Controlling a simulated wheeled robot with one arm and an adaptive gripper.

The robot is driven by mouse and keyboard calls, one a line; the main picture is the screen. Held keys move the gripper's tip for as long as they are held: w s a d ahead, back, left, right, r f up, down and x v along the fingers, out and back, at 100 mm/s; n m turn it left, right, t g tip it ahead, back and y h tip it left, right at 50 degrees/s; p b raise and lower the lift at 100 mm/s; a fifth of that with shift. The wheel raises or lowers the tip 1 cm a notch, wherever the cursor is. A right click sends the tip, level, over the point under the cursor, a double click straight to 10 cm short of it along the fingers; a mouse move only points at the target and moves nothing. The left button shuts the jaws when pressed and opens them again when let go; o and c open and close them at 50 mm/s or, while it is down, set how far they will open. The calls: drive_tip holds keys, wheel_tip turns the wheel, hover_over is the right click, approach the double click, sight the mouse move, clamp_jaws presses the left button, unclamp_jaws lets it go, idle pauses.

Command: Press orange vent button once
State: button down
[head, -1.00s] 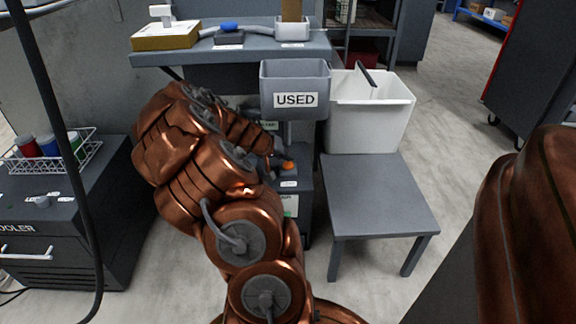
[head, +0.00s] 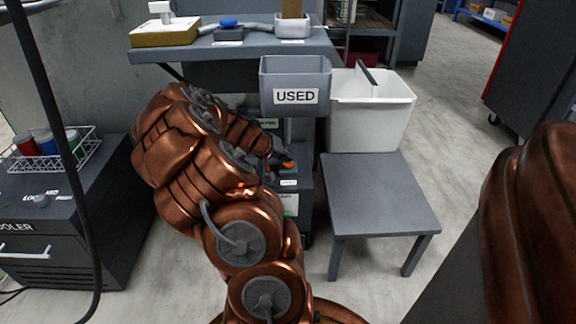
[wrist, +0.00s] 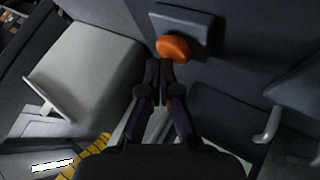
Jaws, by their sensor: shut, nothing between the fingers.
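The orange vent button (wrist: 174,47) is a rounded cap on a dark square plate (wrist: 185,25) in the wrist view. In the head view the button (head: 288,164) shows as a small orange spot on the dark unit below the USED bin, partly covered by my gripper. My gripper (wrist: 160,68) is shut and empty, with its fingertips right at the button's near edge. I cannot tell whether the tips touch it. In the head view my gripper (head: 279,157) is small and dark, at the end of my copper arm.
The grey USED bin (head: 296,78) is just above the button. A white bin (head: 370,120) and a low grey table (head: 378,195) stand to the right. A dark cooler (head: 70,235) with a wire rack is at left. A grey shelf (head: 230,53) is behind.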

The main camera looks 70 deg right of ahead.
sight(286, 163)
drive_tip(key=shift+f+b, duration=0.3)
drive_tip(key=shift+f, duration=0.2)
idle(0.8)
drive_tip(key=shift+r, duration=0.15)
idle(0.3)
drive_tip(key=shift+r+p, duration=0.35)
drive_tip(key=shift+r, duration=0.45)
drive_tip(key=shift+r, duration=0.1)
drive_tip(key=shift+r+p, duration=1.15)
drive_tip(key=shift+r, duration=1.25)
